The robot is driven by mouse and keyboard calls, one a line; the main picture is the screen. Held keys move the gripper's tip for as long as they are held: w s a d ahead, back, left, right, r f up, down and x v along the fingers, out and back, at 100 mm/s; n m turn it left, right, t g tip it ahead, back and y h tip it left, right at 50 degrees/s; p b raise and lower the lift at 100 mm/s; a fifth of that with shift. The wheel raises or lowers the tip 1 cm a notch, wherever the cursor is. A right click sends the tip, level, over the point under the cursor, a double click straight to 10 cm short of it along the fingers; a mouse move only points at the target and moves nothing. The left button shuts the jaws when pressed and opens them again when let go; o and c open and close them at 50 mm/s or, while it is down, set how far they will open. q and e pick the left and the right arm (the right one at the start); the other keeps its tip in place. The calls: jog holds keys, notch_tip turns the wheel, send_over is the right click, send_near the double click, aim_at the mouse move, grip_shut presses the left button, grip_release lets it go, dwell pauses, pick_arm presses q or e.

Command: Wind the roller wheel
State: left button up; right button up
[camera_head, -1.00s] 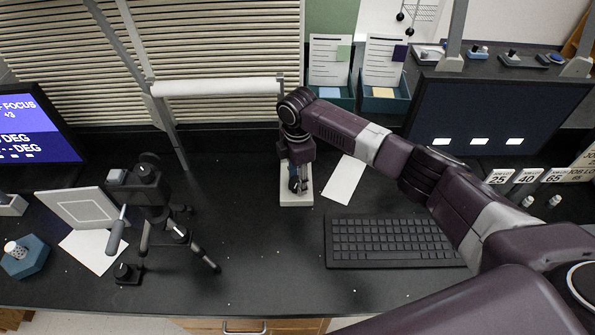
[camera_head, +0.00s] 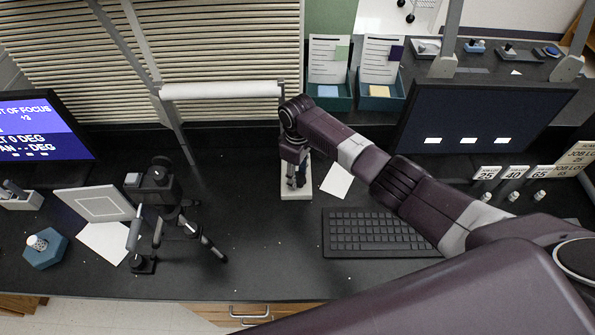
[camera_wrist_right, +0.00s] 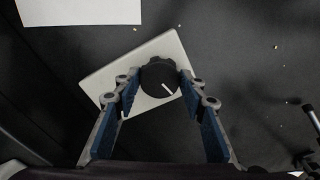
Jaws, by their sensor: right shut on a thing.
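A black ridged knob (camera_wrist_right: 158,76) with a white pointer line sits on a pale plate (camera_wrist_right: 115,74) in the right wrist view. The line points to the lower right. The plate (camera_head: 297,194) also shows at the middle of the desk in the head view, where my arm and gripper mostly hide the knob. My right gripper (camera_head: 296,180) points down over the plate. In the wrist view its blue-padded fingers (camera_wrist_right: 159,86) are closed on both sides of the knob. A white roller (camera_head: 222,90) lies horizontally on a frame behind. My left gripper is not in view.
A black keyboard (camera_head: 375,233) lies right of the plate, with a white paper (camera_head: 337,180) behind it. A black tripod device (camera_head: 160,190) stands to the left. A dark monitor (camera_head: 478,118) stands behind my right arm. Bare desk lies between tripod and plate.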

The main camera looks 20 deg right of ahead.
aim_at(298, 177)
jog(key=shift+m+p, duration=0.4)
jog(key=shift+m, duration=0.7)
jog(key=o, duration=1.2)
jog(key=shift+c, duration=0.2)
notch_tip(298, 177, up, 12)
